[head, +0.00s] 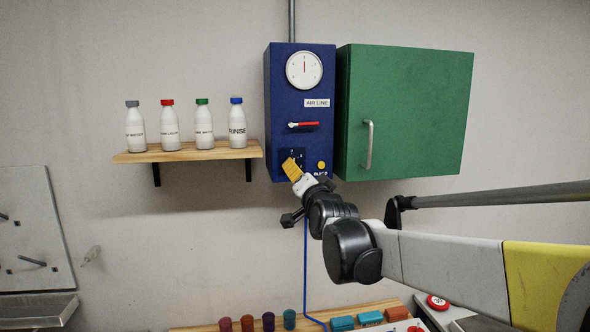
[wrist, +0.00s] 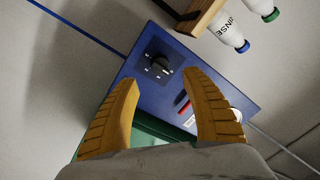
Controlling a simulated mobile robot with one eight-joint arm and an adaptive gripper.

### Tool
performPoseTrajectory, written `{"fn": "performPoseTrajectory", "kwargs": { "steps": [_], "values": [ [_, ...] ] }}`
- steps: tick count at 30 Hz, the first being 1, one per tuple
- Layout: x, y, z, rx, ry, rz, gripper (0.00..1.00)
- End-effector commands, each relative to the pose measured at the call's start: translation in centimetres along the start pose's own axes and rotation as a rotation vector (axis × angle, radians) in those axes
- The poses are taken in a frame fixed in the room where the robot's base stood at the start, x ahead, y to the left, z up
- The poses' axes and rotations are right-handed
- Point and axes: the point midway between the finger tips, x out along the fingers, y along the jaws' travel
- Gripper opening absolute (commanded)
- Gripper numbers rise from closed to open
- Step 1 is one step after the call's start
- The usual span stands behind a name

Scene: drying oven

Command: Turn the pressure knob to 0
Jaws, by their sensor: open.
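The pressure knob (wrist: 158,66) is a black knob on a dark square plate with small white marks, on the front of the blue air line box (head: 283,95). In the head view the knob is mostly hidden behind my gripper (head: 291,168). In the wrist view my gripper (wrist: 160,100) has its two yellow fingers apart with nothing between them. The knob shows just beyond the fingertips, and the fingers appear not to touch it. The knob's exact setting is too small to read. The round gauge (head: 304,70) has a red needle pointing straight up.
A red lever (head: 304,125) and a yellow button (head: 321,165) are on the box. A green cabinet (head: 415,110) adjoins it on the right. A wooden shelf (head: 190,154) with several bottles is at left. A blue hose (head: 306,260) hangs below.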

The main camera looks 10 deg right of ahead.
Motion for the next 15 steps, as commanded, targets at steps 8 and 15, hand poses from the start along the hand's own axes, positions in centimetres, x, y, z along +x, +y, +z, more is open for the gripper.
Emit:
{"fn": "performPoseTrajectory", "kwargs": {
  "steps": [8,15],
  "values": [
    [-2.9,0.0,0.0,-0.001,0.000,0.000,0.56],
    [-3.0,0.0,0.0,-0.001,0.000,0.000,0.56]
  ]
}}
